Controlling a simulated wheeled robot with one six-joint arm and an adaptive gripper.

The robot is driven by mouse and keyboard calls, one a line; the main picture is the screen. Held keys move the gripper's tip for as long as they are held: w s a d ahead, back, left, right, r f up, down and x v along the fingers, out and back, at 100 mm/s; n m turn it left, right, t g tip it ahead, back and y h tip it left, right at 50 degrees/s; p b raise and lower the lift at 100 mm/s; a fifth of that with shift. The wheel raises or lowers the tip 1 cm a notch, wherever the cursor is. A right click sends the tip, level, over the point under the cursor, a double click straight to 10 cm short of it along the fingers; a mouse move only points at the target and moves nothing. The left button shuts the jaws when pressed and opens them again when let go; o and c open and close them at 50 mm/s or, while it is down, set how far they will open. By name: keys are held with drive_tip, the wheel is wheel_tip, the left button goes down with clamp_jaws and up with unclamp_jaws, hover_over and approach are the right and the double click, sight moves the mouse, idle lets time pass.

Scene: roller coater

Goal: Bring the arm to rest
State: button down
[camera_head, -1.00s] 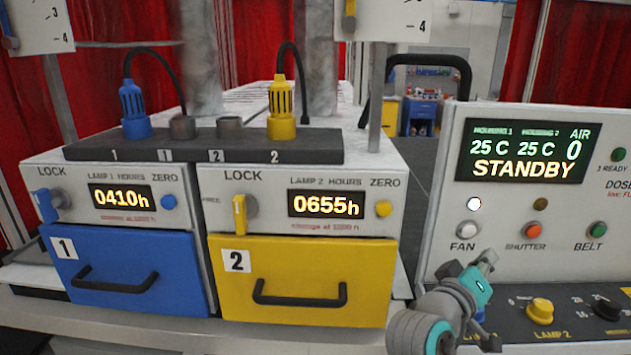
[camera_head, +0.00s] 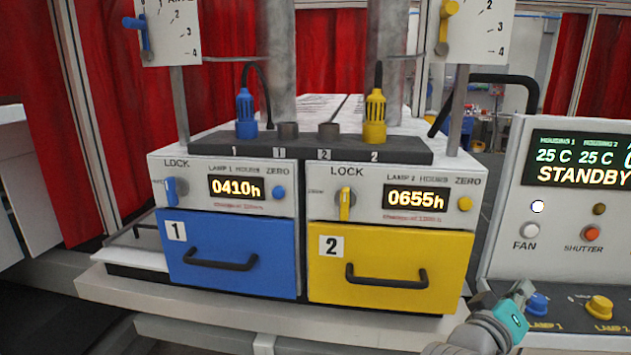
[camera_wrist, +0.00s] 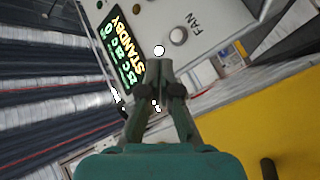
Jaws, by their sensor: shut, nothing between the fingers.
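My gripper (camera_head: 523,288) is low at the right of the head view, in front of the control panel's lower left corner. In the wrist view its fingers (camera_wrist: 159,66) are closed together with nothing between them. They point toward the panel, just below a lit white lamp and near the FAN button (camera_wrist: 178,36). My arm comes in from the bottom edge of the head view. Most of the arm is out of view.
The control panel (camera_head: 507,212) reads STANDBY, with lamp knobs below. Left of it are a shut blue drawer (camera_head: 190,277) and a shut yellow drawer (camera_head: 450,250), both with black handles. Blue (camera_head: 246,112) and yellow (camera_head: 375,117) plugs stand in sockets above.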

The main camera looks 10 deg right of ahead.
drive_tip(key=s+a+f+n+t+y, duration=0.25)
drive_tip(key=a+f+y, duration=0.2)
drive_tip(key=f, duration=0.35)
drive_tip(key=s+a+f+n+t+y, duration=0.1)
drive_tip(key=s+a+f+n+y, duration=0.25)
drive_tip(key=f, duration=0.55)
drive_tip(key=s+a+f+n+t+y, duration=0.1)
drive_tip(key=s+a+f+t+y, duration=0.2)
drive_tip(key=a+f, duration=0.4)
drive_tip(key=s+a+f+m+y, duration=0.1)
drive_tip(key=s+a+f+y, duration=0.15)
drive_tip(key=s, duration=0.55)
drive_tip(key=s+a+f+y, duration=0.2)
drive_tip(key=s+a+f, duration=0.15)
drive_tip(key=s, duration=0.45)
drive_tip(key=s+a+r+m+g, duration=0.1)
drive_tip(key=s+r+m, duration=0.2)
drive_tip(key=s, duration=1)
drive_tip(key=shift+a+m+y, duration=0.15)
drive_tip(key=shift+m+y, duration=0.2)
drive_tip(key=shift+m, duration=0.05)
